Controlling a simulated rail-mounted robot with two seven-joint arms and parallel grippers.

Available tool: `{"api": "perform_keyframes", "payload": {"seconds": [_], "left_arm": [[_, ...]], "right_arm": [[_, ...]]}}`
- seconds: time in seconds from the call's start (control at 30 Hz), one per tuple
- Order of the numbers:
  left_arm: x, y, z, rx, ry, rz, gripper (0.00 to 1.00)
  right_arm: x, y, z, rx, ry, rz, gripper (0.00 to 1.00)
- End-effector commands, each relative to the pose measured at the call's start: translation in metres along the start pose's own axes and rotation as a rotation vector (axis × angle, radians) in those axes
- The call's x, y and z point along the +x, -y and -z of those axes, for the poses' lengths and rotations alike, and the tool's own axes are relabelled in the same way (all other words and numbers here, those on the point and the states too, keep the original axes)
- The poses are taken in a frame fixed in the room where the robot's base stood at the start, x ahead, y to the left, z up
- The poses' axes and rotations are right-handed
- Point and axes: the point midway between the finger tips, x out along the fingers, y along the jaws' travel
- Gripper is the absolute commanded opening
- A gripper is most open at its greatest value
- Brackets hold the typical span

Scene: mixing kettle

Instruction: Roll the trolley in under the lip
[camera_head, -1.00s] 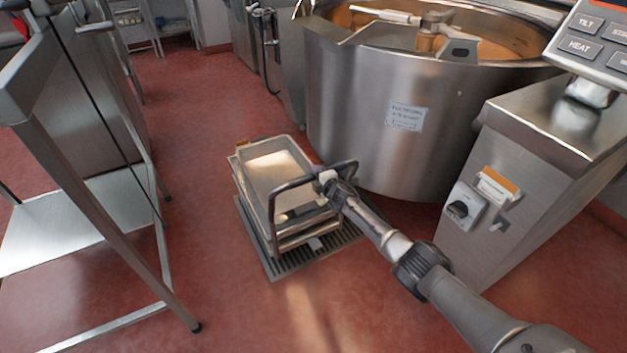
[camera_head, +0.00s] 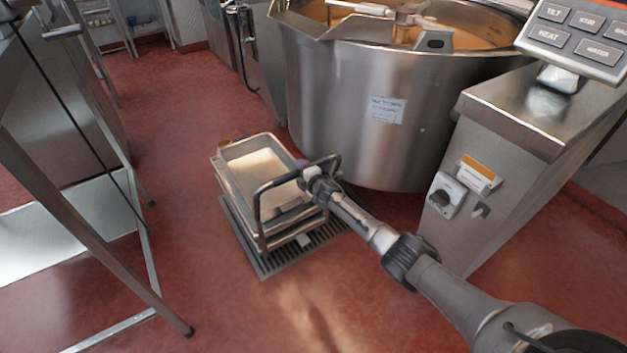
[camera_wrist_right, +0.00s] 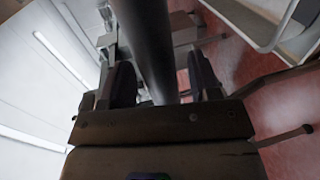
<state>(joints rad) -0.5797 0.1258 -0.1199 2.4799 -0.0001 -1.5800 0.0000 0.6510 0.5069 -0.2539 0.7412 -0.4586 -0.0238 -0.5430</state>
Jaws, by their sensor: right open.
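The trolley (camera_head: 228,178) is low and carries a shallow pale steel tray (camera_head: 233,150). It stands over a floor grate in front of the kettle (camera_head: 345,110). The kettle's lip (camera_head: 296,27) juts out at the upper left of its rim, above and behind the trolley. My right gripper (camera_head: 311,177) is at the top bar of the trolley's dark handle (camera_head: 258,208). In the right wrist view the dark bar (camera_wrist_right: 145,40) runs between my open fingers (camera_wrist_right: 160,85); I cannot tell if they touch it. My left gripper is not in view.
A steel control pedestal (camera_head: 515,140) stands right of the kettle, with a button panel on top. A steel table frame (camera_head: 90,225) with a low shelf stands at the left. Red floor is clear between the table and trolley. The drain grate (camera_head: 275,262) lies beneath the trolley.

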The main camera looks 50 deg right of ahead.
Motion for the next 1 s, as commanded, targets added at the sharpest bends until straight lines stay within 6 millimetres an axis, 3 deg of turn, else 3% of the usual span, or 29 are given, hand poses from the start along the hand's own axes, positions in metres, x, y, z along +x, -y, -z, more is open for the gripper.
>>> {"api": "perform_keyframes", "payload": {"seconds": [0.3,0.6,1.0], "left_arm": [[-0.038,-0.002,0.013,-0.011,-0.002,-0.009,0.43],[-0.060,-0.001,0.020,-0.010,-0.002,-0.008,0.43],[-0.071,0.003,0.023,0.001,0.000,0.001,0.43]], "right_arm": [[-0.049,-0.005,0.000,-0.002,-0.001,0.003,0.57],[-0.097,-0.002,0.000,0.000,0.000,0.003,0.57],[-0.128,-0.001,0.000,-0.001,0.001,0.002,0.57]]}}
